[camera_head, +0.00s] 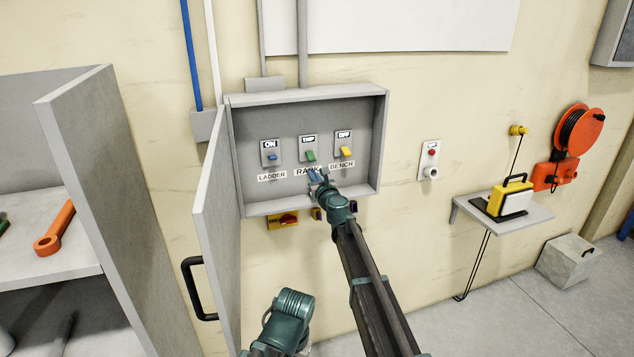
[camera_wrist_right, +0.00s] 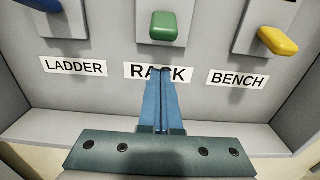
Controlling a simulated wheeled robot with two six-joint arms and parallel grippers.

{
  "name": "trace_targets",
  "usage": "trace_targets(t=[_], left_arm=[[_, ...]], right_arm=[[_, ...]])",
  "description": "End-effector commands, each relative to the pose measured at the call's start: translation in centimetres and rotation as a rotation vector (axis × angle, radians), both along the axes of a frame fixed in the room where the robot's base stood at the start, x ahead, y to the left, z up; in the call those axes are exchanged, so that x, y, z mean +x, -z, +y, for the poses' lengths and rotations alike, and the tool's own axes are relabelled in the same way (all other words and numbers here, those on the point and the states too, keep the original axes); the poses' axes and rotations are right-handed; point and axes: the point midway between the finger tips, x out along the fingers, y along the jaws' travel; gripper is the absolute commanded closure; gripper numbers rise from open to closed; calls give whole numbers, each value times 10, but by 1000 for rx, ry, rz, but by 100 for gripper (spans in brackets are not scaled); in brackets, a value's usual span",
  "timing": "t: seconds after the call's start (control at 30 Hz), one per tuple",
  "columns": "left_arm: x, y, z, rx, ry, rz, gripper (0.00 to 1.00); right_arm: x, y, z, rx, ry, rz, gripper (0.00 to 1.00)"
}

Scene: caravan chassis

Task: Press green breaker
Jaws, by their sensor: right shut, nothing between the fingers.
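The green breaker (camera_head: 310,156) is the middle lever in the open wall box, under a "TRIP" sign and above the "RACK" label. In the right wrist view the green lever (camera_wrist_right: 164,27) is at the top centre. My right gripper (camera_head: 315,175) is shut and empty, its tips (camera_wrist_right: 161,75) in front of the RACK label just below the green lever, apart from it in the picture. The blue breaker (camera_head: 271,157) is left, marked "ON", and the yellow breaker (camera_head: 346,151) is right, marked "OFF". My left gripper is not seen; only part of that arm shows at the bottom.
The grey breaker box (camera_head: 234,155) has its door (camera_head: 217,225) swung open on the left, with a black handle. A red-yellow switch (camera_head: 283,220) sits below the box. An open cabinet (camera_head: 85,150) stands at far left. A small shelf (camera_head: 535,218) is at right.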

Motion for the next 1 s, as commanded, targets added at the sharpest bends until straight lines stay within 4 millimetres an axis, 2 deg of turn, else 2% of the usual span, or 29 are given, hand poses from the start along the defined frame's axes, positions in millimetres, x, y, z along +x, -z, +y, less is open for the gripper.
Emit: trace_targets(t=[0.03, 0.2, 1.0], left_arm=[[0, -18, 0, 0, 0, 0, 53], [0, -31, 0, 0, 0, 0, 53], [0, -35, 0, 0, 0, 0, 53]], right_arm=[[-7, -18, -2, 0, 1, 0, 100], [-12, -31, -4, 0, 1, 0, 100], [-15, -35, -5, 0, 0, 0, 100]])
